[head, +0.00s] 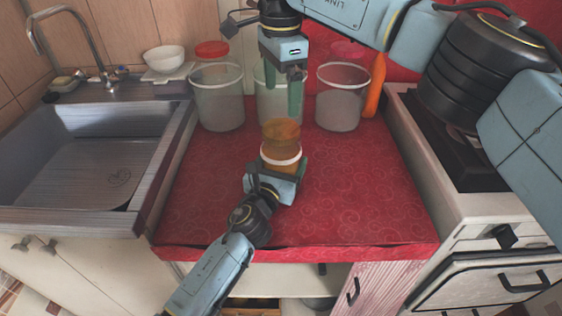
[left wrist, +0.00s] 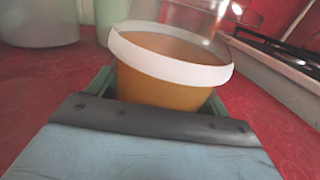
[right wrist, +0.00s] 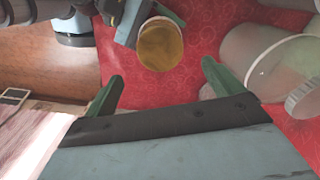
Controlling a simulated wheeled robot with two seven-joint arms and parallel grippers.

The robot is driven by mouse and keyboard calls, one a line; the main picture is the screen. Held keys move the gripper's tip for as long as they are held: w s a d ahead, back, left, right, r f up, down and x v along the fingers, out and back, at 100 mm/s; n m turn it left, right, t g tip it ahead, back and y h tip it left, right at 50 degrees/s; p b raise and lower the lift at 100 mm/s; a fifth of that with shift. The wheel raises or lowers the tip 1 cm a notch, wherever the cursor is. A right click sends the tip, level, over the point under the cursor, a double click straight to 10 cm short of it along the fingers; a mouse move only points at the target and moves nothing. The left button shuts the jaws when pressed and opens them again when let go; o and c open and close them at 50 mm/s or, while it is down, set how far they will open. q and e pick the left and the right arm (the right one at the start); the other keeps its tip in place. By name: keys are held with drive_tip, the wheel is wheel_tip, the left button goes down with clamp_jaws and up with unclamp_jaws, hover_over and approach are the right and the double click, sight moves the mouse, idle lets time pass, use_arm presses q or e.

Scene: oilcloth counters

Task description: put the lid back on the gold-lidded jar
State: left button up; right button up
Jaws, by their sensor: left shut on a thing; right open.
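The jar (head: 281,153) is clear with amber contents and a white band, upright near the middle of the red counter. In the left wrist view the jar (left wrist: 170,80) fills the space between the fingers, clear above its band. My left gripper (head: 277,178) is shut around its lower part from the front. In the right wrist view the jar's round top (right wrist: 160,44) looks amber-gold. My right gripper (head: 284,95) points down, open and empty, above and behind the jar. Whether the jar touches the counter is hidden.
Translucent tubs (head: 217,98) and (head: 341,98) stand at the back, with another behind my right gripper. Red lids (head: 212,49) show behind them. An orange bottle (head: 375,85) stands at the back right. The sink (head: 85,160) is left, the stove right. The front counter is clear.

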sight(281, 128)
use_arm(q)
drive_tip(key=c, duration=0.7)
drive_tip(key=shift+c, duration=0.2)
use_arm(e)
drive_tip(key=shift+f, duration=4)
